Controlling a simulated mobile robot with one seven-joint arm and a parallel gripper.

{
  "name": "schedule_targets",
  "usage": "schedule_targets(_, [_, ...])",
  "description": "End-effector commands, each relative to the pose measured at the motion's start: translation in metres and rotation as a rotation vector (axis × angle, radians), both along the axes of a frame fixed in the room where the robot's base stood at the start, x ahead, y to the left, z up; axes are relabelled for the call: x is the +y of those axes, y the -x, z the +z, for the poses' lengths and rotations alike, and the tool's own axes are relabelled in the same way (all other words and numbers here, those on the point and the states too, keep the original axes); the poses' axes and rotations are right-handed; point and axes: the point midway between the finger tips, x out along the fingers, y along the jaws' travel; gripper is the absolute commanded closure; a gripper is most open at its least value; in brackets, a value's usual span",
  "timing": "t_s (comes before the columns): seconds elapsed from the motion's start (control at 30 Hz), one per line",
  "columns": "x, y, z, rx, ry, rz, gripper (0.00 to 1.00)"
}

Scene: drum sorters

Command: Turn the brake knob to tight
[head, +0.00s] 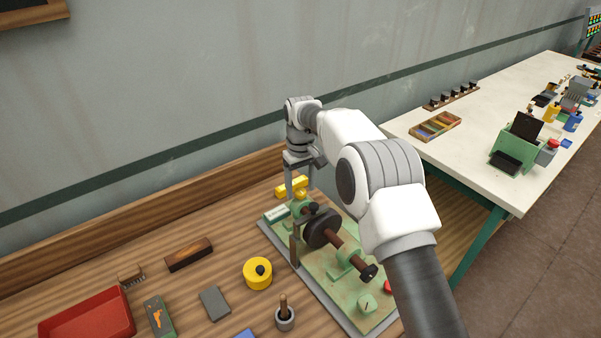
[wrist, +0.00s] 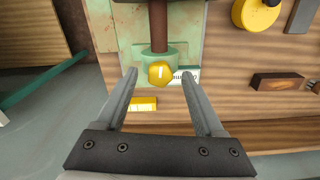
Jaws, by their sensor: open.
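The brake knob appears to be the small yellow faceted knob (wrist: 160,73) at the end of the drum's dark shaft (wrist: 158,25), in front of a green bearing block (wrist: 157,56). A pale pointer mark shows on its face. My gripper (wrist: 160,73) is open, with one finger on each side of the knob and visible gaps between. In the head view my gripper (head: 297,192) points down at the far end of the green machine base (head: 323,284). The knob is hard to make out there among the fingers. A white label (wrist: 190,76) is partly hidden behind the right finger.
A yellow block (head: 290,187) lies on the wooden bench beyond the machine. The dark drum (head: 321,229) stands close to my gripper.

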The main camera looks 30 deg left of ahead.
Motion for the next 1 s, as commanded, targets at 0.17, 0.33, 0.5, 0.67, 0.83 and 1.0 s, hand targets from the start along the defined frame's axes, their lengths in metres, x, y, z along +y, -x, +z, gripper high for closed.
schedule_targets(0.17, [0.001, -0.001, 0.025, -0.004, -0.004, 0.000, 0.30])
schedule_targets(0.33, [0.001, -0.001, 0.067, -0.006, -0.005, 0.000, 0.30])
schedule_targets(0.5, [0.001, -0.001, 0.111, -0.005, -0.004, 0.000, 0.30])
schedule_targets(0.67, [0.001, -0.001, 0.145, -0.003, -0.003, 0.000, 0.30])
schedule_targets(0.83, [0.000, 0.000, 0.165, -0.001, -0.001, 0.000, 0.30])
schedule_targets(1.0, [0.000, 0.000, 0.172, -0.001, -0.001, 0.000, 0.30])
